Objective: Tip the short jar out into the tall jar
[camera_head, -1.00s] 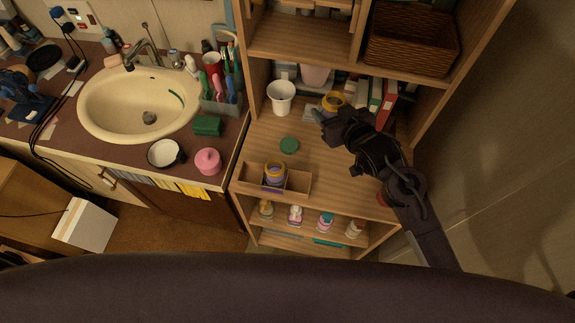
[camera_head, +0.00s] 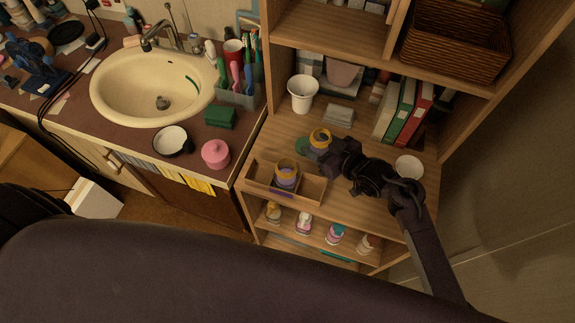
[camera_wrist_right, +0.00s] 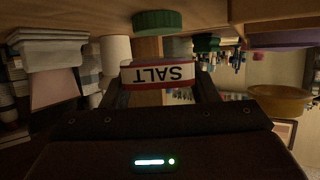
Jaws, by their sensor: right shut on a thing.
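My right gripper (camera_head: 331,148) is shut on a small jar with a yellow rim (camera_head: 320,136), held over the shelf, apparently upright. In the upside-down right wrist view this jar (camera_wrist_right: 157,74) sits between the fingers (camera_wrist_right: 160,92) with a SALT label; it looks like the short jar. A second yellow-rimmed jar with purple on it (camera_head: 286,172), apparently the tall jar, stands in the wooden tray (camera_head: 314,189), left of and nearer than the held jar. It seems to show at the right of the wrist view (camera_wrist_right: 280,101). My left gripper is not in view.
A green lid (camera_head: 302,147) lies just left of the held jar. A white round thing (camera_head: 408,166) is beside my right arm. Small bottles stand on the lower shelf.

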